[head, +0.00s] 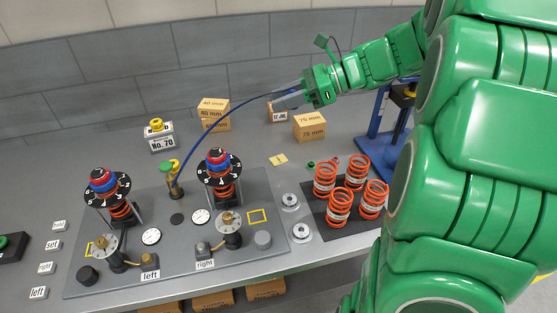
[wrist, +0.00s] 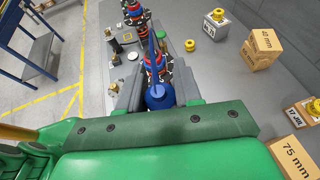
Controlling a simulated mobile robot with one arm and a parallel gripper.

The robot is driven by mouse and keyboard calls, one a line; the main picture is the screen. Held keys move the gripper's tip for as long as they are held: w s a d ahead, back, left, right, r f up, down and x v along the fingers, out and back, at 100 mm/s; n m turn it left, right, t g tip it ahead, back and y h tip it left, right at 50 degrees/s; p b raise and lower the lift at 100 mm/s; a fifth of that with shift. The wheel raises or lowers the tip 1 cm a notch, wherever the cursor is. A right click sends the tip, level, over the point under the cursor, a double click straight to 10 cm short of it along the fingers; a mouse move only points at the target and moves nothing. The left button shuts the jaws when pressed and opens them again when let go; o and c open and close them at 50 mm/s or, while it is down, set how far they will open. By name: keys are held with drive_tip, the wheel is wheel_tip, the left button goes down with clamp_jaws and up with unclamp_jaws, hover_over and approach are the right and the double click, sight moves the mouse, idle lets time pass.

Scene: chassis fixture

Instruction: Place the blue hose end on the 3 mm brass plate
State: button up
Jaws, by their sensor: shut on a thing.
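My gripper (head: 290,98) is raised over the back of the bench, shut on the end of the blue hose (head: 225,118). In the wrist view the blue hose end (wrist: 158,97) sits between the two grey fingers of my gripper (wrist: 159,92).
Boxes marked 40 mm (head: 215,113) and 75 mm (head: 310,127) stand at the back. Several orange springs (head: 340,205) stand on a dark mat to the right. Two spring towers with dials (head: 219,168) rise from the fixture plate (head: 190,262). The bench around the yellow plate is mostly clear.

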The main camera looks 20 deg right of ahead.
wheel_tip(320, 180, down, 16)
hover_over(273, 160)
drive_tip(key=f, duration=0.9)
drive_tip(key=shift+s, duration=0.3)
drive_tip(key=shift+w+f, duration=0.35)
drive_tip(key=shift+f, duration=1.75)
drive_tip(key=shift+f, duration=0.15)
drive_tip(key=o, duration=1.1)
drive_tip(key=shift+c, duration=0.2)
